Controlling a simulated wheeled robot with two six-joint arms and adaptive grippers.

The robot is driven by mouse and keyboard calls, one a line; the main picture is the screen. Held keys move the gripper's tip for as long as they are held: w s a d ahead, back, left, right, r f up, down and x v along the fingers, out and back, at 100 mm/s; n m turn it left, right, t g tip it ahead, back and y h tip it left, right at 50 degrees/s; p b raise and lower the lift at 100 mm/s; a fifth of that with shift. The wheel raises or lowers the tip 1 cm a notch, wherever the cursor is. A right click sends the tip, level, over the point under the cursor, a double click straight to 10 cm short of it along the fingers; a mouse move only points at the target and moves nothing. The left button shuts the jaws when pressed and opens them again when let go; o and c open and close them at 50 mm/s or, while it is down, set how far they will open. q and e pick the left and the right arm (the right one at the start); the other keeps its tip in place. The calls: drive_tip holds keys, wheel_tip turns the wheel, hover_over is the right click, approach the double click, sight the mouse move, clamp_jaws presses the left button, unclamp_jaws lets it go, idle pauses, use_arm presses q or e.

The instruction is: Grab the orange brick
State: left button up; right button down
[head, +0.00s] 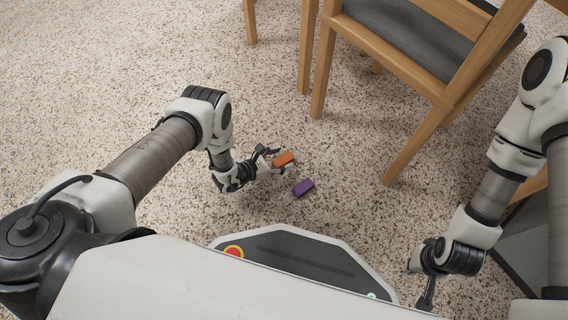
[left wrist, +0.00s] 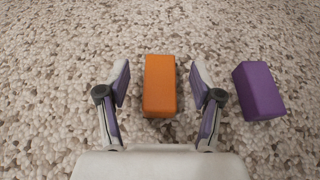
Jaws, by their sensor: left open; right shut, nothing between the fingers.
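The orange brick (head: 284,158) is on the speckled carpet in front of my base in the head view. In the left wrist view the orange brick (left wrist: 160,86) lies between the two fingers of my left gripper (left wrist: 160,88), with a visible gap on each side. My left gripper (head: 275,161) is open and low over the floor at the brick. My right gripper (head: 425,299) is at the lower right of the head view, shut and empty, away from the brick.
A purple brick (head: 303,187) lies close to the orange one; it also shows right of my left gripper in the left wrist view (left wrist: 259,90). A wooden chair (head: 420,50) with a dark seat stands at the upper right. Carpet (head: 120,60) to the upper left is clear.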

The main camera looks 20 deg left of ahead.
sight(287, 157)
use_arm(q)
drive_tip(key=x, duration=0.2)
drive_tip(key=shift+w+d+f+b, duration=0.1)
drive_tip(key=shift+w+f+b, duration=0.05)
drive_tip(key=shift+f+b, duration=0.2)
drive_tip(key=shift+r, duration=0.2)
drive_tip(key=c, duration=1.1)
use_arm(e)
drive_tip(key=shift+f, duration=0.9)
